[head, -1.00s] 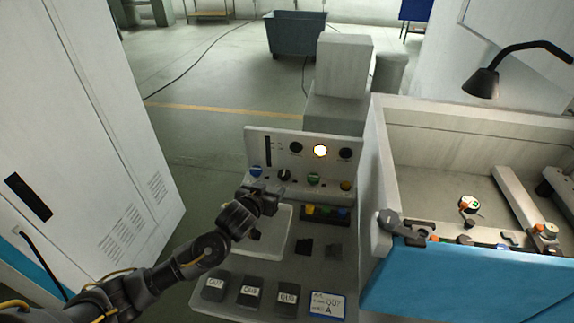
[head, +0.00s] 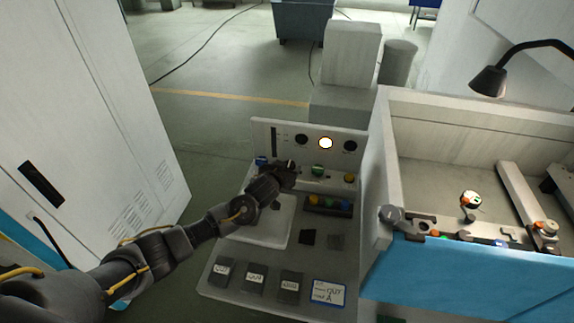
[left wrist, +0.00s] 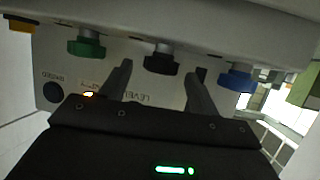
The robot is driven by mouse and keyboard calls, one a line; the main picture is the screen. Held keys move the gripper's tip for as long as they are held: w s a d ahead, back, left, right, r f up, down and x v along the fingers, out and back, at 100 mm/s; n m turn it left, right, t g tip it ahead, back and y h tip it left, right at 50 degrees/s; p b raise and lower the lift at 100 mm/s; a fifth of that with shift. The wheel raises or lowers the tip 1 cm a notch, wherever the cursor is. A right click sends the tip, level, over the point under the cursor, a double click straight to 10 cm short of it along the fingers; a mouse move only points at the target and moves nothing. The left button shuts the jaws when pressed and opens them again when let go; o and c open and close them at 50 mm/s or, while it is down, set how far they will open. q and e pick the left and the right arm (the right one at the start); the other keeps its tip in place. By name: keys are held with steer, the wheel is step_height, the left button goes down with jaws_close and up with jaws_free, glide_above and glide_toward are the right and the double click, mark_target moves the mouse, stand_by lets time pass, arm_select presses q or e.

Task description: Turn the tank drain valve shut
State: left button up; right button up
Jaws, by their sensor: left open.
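A grey console has a row of valve knobs on its ledge: a blue knob (head: 262,161), a green knob (head: 318,170) and a yellow knob (head: 349,178). I cannot read which one is the tank drain. My left gripper (head: 291,167) is at this row, between blue and green, and hides the black knob in the head view. In the left wrist view, the black knob (left wrist: 162,59) lies between the two open fingers of the left gripper (left wrist: 159,75), with the green knob (left wrist: 86,46) and blue knob (left wrist: 238,78) to either side. Contact cannot be told. My right gripper is out of view.
The upright panel (head: 267,130) behind the knobs has a lit round lamp (head: 325,143). Labelled dark blocks (head: 254,278), a white tray (head: 248,232) and a sign (head: 328,292) are on the console. A blue-fronted tank (head: 455,284) stands close on the right, a white cabinet (head: 75,120) on the left.

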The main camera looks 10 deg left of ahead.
arm_select(q)
steer(key=shift+w+f, duration=0.25)
steer(key=shift+w, duration=0.25)
steer(key=shift+c, duration=0.4)
steer(key=c, duration=0.9)
